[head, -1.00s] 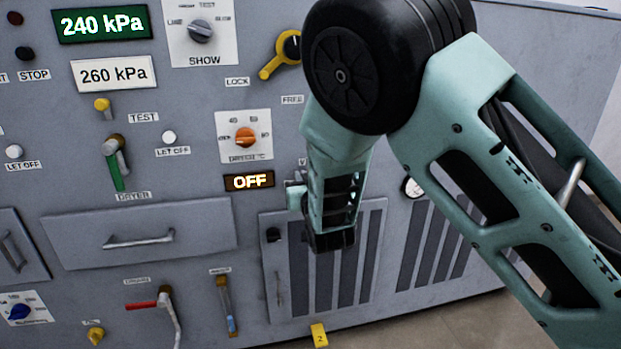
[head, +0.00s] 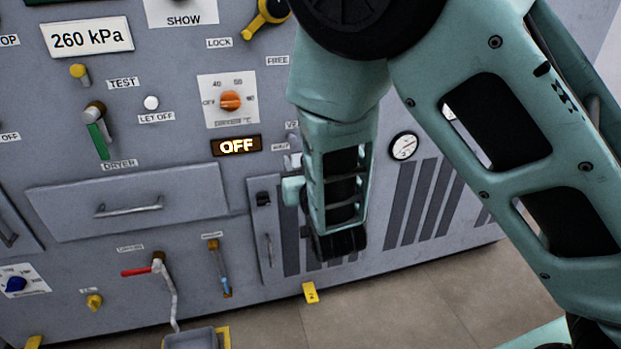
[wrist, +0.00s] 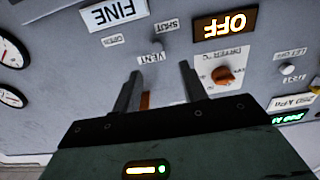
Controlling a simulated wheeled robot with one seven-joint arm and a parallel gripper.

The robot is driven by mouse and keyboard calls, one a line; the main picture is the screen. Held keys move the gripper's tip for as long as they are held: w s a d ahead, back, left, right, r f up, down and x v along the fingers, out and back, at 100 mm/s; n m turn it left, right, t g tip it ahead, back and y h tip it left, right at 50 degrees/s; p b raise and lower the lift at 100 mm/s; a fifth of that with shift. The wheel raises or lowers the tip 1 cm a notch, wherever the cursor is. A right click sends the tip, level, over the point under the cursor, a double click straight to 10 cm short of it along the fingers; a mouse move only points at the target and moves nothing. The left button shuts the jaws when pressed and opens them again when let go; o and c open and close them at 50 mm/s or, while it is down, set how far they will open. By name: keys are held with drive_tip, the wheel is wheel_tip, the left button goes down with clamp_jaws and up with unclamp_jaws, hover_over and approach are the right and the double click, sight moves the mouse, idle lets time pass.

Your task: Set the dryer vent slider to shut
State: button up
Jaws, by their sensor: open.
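The VENT label (wrist: 150,58) shows upside down in the wrist view, with the SHUT label (wrist: 165,26) and OPEN label (wrist: 114,40) beyond it. A small grey piece (wrist: 157,46), apparently the vent slider's knob, sits between the labels, closer to SHUT; its exact setting is hard to tell. My gripper (wrist: 160,70) is open and empty, its two fingers pointing at the panel around the VENT label. In the head view my arm hides most of the slider; the SHUT label (head: 281,147) shows left of it.
The lit OFF display (head: 236,146) and orange dryer dial (head: 230,100) are left of my gripper. A round gauge (head: 404,146) is to its right. A louvred door (head: 292,235) lies below. An orange-brown piece (wrist: 145,100) shows between my fingers.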

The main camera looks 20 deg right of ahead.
drive_tip(key=s, duration=0.7)
drive_tip(key=shift+s, duration=0.1)
